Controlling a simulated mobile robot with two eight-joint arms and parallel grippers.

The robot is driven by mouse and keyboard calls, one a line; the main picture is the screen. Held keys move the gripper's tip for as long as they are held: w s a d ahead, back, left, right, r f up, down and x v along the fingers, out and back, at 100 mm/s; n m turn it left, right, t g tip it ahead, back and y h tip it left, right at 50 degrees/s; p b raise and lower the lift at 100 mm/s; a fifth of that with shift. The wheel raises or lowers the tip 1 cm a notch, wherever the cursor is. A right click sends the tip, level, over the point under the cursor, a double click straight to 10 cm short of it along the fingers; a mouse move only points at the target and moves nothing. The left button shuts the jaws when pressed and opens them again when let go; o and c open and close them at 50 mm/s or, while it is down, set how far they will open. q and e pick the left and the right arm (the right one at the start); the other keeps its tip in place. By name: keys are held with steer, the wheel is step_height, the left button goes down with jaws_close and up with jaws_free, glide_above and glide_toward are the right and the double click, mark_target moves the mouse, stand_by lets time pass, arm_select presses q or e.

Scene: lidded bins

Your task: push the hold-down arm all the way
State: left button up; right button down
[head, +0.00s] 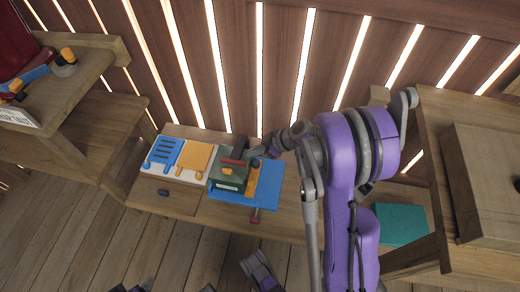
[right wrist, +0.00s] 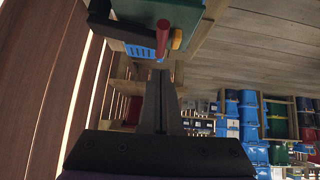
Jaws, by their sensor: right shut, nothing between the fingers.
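A green box-like device (head: 228,178) stands on a blue plate (head: 226,196) on the low bench. A dark upright (head: 240,146) is at its back, and a red bar (head: 234,162) lies across its top with an orange piece below. I cannot tell for certain which part is the hold-down arm. My right gripper (head: 268,152) is just right of the device's top, with its fingers partly hidden. In the right wrist view its fingers (right wrist: 160,76) are shut and empty. The green device (right wrist: 165,12) and a red rod (right wrist: 163,38) show beyond the fingertips.
A white board with a blue panel (head: 165,152) and an orange panel (head: 196,156) lies left of the device. The slatted wall (head: 280,70) stands behind. A wooden shelf unit (head: 490,190) is at right, and another wooden stand (head: 75,90) at left.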

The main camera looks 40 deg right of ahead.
mark_target(244, 165)
steer(key=f, duration=0.1)
steer(key=w+a+f+b, duration=0.1)
steer(key=f, duration=0.1)
steer(key=w+f, duration=0.1)
steer(key=f, duration=0.1)
steer(key=shift+w+a+f+b, duration=0.1)
steer(key=shift+a+f+b, duration=0.15)
steer(key=shift+b, duration=0.05)
steer(key=shift+f, duration=0.55)
steer(key=shift+s+a+f+b, duration=0.15)
steer(key=shift+f+b, duration=0.3)
steer(key=shift+f, duration=0.05)
steer(key=shift+s+a+f+b, duration=0.1)
steer(key=shift+f+b, duration=0.3)
steer(key=shift+f, duration=0.1)
steer(key=shift+r, duration=0.1)
